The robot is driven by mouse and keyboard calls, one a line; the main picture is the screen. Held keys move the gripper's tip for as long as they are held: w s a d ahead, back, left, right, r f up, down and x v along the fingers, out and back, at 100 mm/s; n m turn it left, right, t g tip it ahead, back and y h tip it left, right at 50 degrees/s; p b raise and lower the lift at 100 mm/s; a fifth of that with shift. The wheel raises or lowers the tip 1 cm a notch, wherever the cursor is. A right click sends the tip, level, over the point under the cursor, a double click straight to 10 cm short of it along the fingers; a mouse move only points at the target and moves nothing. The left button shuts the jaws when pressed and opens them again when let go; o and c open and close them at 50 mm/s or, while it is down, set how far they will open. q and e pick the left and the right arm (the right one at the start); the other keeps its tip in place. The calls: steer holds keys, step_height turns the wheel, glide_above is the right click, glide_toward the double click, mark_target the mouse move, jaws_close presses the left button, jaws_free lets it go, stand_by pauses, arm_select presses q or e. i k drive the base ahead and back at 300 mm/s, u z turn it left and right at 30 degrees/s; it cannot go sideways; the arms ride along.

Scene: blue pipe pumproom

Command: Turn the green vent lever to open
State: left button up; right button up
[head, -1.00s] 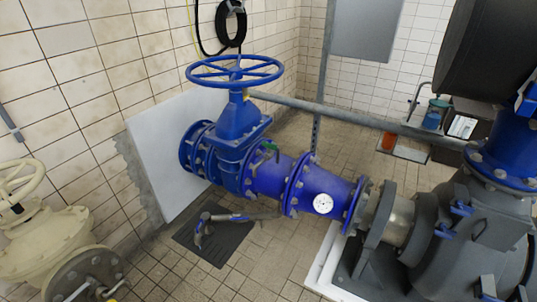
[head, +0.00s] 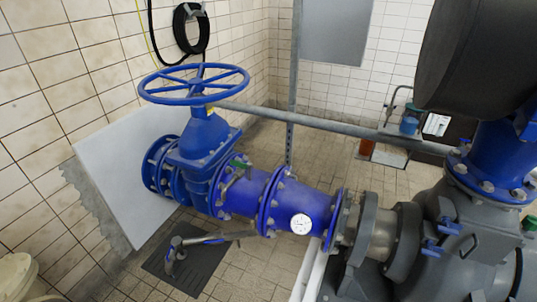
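The green vent lever (head: 239,163) is a small green handle on top of the blue pipe (head: 247,193), just right of the valve body (head: 200,150). A small metal stub shows beside it. The large blue handwheel (head: 194,84) stands above and to its left. A white round gauge (head: 300,224) sits on the pipe to the lever's lower right. Neither of my grippers can be made out in the head view, and nothing is seen touching the lever.
A grey rail (head: 300,118) runs behind the pipe. The grey pump (head: 455,240) fills the right.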

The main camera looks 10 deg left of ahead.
mark_target(239, 166)
steer(key=i, duration=0.7)
steer(key=u, duration=0.9)
steer(key=i, duration=0.4)
steer(key=u, duration=0.4)
